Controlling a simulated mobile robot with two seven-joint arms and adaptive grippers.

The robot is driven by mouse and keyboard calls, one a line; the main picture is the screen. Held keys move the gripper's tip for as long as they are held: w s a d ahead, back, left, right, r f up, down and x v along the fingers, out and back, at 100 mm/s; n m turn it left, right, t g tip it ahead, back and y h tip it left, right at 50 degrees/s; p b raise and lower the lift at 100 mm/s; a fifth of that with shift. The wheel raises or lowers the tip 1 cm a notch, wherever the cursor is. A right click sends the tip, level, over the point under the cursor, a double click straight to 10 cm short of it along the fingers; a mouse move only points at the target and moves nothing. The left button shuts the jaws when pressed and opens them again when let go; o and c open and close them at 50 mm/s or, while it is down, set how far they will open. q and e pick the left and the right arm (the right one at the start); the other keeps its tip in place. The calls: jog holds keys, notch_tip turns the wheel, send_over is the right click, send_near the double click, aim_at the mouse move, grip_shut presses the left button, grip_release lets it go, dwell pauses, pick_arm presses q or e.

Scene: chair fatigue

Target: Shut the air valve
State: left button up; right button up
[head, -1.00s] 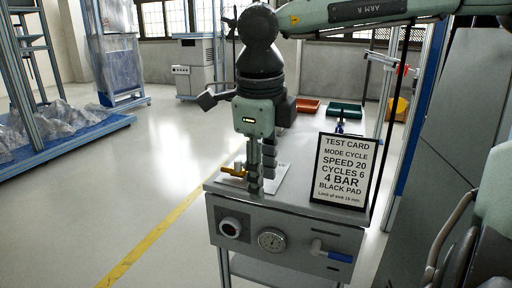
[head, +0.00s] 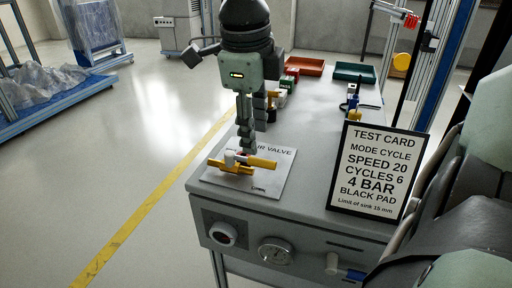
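My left gripper is not in view.
The test card (head: 374,172) stands upright to the right on the grey bench (head: 310,190). A gauge (head: 276,251), a round knob (head: 222,234) and a blue-tipped handle (head: 346,272) are on its front. Red (head: 305,66) and green (head: 354,73) trays lie at the back.

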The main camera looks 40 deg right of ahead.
aim_at(257, 158)
jog(key=f, duration=0.4)
jog(key=d+f, duration=0.1)
jog(key=f, duration=0.1)
jog(key=shift+w+f, duration=0.15)
jog(key=shift+w, duration=0.05)
grip_shut()
